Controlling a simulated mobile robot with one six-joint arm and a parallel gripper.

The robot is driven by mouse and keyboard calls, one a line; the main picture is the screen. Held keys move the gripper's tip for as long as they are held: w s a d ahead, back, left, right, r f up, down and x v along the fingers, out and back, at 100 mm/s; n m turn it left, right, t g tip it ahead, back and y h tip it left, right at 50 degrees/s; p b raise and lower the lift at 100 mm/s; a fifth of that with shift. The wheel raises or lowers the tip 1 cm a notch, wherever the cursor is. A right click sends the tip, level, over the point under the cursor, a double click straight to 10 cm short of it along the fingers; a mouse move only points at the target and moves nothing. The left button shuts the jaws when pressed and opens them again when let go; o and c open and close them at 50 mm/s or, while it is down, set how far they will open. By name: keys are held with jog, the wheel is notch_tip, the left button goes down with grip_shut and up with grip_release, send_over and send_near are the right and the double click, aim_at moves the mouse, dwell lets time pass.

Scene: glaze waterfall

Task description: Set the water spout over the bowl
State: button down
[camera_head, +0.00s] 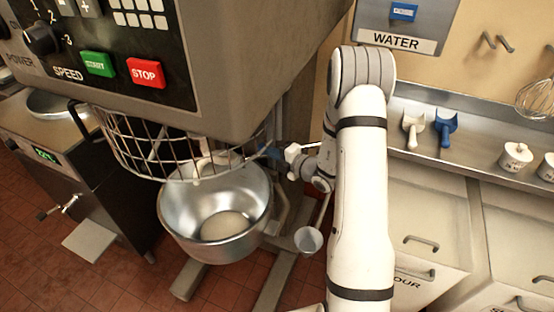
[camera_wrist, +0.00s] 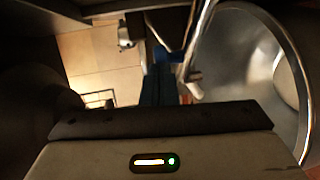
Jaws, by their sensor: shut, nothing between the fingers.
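The steel bowl (camera_head: 216,222) sits under the mixer's wire guard, with pale material in its bottom. Its rim (camera_wrist: 297,75) fills the right of the wrist view. My gripper (camera_head: 267,152) is beside the guard's right edge, above the bowl's right rim. In the wrist view its dark blue fingers (camera_wrist: 157,84) are together and hold nothing. A shiny metal tube (camera_wrist: 200,32), seemingly the water spout, runs down close to the fingers and the bowl rim. A blue piece (camera_wrist: 170,57) is next to it. Whether my fingers touch the tube is unclear. In the head view my arm hides much there.
The mixer body (camera_head: 250,70) and wire guard (camera_head: 150,150) overhang the bowl. A water panel (camera_head: 400,30) is on the wall. A pale cup-shaped thing (camera_head: 308,240) is right of the bowl. Scoops (camera_head: 446,125) lie on the shelf above the bins (camera_head: 425,215).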

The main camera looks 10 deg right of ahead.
jog(key=shift+w+r, duration=0.15)
jog(key=shift+r, duration=0.1)
jog(key=s+a+b+v, duration=0.1)
jog(key=v, duration=1.3)
jog(key=shift+a+f, duration=0.2)
jog(key=s+a+r+n+g+y, duration=0.1)
jog(key=s+a+r+n+g, duration=0.45)
jog(key=n, duration=0.65)
jog(key=s+a+r+n+g+y, duration=0.1)
jog(key=s+a+r+n+g, duration=0.2)
jog(key=s+a+n+g, duration=0.6)
jog(key=s+d+r+n+t+h, duration=0.2)
jog(key=s+d+r+n+h, duration=0.1)
jog(key=n, duration=1)
jog(key=s+d+r+n+t+h, duration=0.2)
jog(key=d+n+h, duration=0.3)
jog(key=n, duration=0.8)
jog(key=s+r+h, duration=0.1)
jog(key=h, duration=0.2)
jog(key=shift+s+r+h, duration=0.3)
jog(key=shift+s+r, duration=0.1)
